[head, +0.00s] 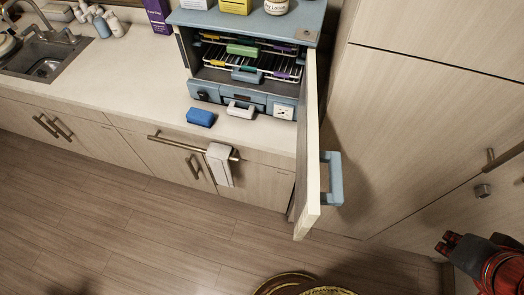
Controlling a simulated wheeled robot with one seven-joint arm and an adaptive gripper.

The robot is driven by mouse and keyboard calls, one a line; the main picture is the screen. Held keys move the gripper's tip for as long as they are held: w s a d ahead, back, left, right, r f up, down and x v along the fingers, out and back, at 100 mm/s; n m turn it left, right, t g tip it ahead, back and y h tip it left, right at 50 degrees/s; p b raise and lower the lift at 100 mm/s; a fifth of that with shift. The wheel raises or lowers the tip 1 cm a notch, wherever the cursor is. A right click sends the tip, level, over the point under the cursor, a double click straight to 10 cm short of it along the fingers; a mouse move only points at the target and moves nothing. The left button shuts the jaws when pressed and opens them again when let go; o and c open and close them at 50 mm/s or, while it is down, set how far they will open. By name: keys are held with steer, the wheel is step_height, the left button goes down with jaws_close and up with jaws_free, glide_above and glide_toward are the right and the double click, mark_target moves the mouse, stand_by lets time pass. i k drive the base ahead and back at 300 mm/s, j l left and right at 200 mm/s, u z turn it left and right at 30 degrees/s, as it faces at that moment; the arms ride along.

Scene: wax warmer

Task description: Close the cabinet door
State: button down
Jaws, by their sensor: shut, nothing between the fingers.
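A small blue-grey cabinet (187,50) stands on the counter with its front open, showing wire racks inside. Its door (308,150) stands wide open on the right side, edge toward me, sticking out past the counter's front edge. A blue-grey handle (332,180) is on the door's right face. My gripper (448,246) is at the lower right, well apart from the door and its handle. Its fingers are dark and small in view and hold nothing. My arm's red part shows at the right edge.
A blue block (200,117) lies on the counter (120,80) before the cabinet. A white towel (219,165) hangs from a bar below. Tall wooden cupboards (430,120) stand close on the right. A round patterned item (300,286) is at the bottom edge. The floor (170,235) at left is clear.

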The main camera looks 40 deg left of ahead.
mark_target(309, 198)
steer(key=i+l+u, duration=0.1)
steer(key=u, duration=0.35)
steer(key=i+l+u, duration=0.1)
steer(key=u, duration=0.35)
steer(key=l+u, duration=0.3)
steer(key=u, duration=0.15)
steer(key=i+l+u, duration=0.1)
steer(key=u, duration=0.35)
steer(key=l+u, duration=0.3)
steer(key=u, duration=0.2)
steer(key=k+j, duration=0.15)
steer(key=k+j+u, duration=0.15)
steer(key=j, duration=0.25)
steer(key=k+j, duration=0.1)
steer(key=j, duration=0.2)
steer(key=l+u, duration=0.05)
